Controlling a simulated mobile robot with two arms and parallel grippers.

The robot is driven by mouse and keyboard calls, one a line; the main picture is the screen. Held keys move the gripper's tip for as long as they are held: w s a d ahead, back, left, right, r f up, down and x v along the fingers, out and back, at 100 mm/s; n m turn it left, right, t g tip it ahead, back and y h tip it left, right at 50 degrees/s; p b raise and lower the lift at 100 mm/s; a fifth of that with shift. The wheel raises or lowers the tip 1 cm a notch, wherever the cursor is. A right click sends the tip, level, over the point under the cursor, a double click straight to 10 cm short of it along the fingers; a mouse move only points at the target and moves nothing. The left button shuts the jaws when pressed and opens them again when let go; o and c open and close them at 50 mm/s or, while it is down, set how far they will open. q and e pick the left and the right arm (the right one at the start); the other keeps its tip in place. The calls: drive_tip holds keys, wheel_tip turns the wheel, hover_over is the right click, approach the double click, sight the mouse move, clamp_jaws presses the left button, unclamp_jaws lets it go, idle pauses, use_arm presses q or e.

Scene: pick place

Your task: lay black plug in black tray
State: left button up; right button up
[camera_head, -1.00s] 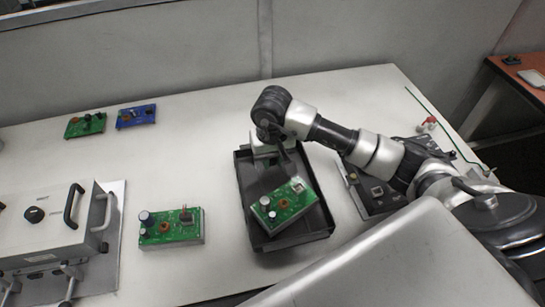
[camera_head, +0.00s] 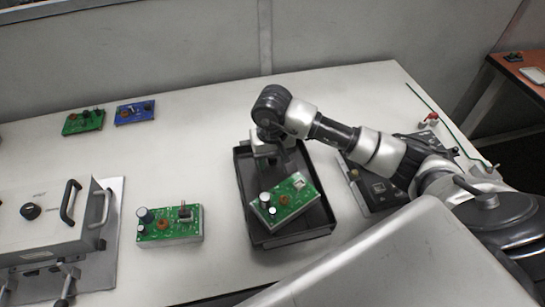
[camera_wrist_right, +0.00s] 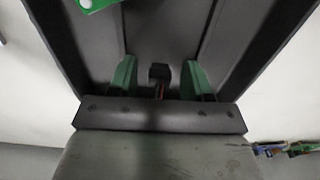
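The black tray (camera_head: 247,205) lies in the middle of the white table and also fills much of the right wrist view (camera_wrist_right: 245,50). My right gripper (camera_head: 270,153) is over the tray's far end, pointing down. In the right wrist view its two green fingers (camera_wrist_right: 160,82) stand apart. A small dark piece with a bit of red, seemingly the black plug (camera_wrist_right: 160,72), shows between them with gaps on both sides. Whether it rests on the tray floor is hard to tell. In the head view the gripper hides it. My left gripper is in neither view.
A green circuit board (camera_head: 284,199) lies tilted in the tray's near part. Another green board (camera_head: 170,224) is left of the tray. A green board (camera_head: 83,122) and a blue board (camera_head: 135,112) lie far left. A grey case (camera_head: 40,215) stands at left.

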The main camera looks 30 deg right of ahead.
sight(272, 159)
wheel_tip(272, 159, up, 13)
idle(0.7)
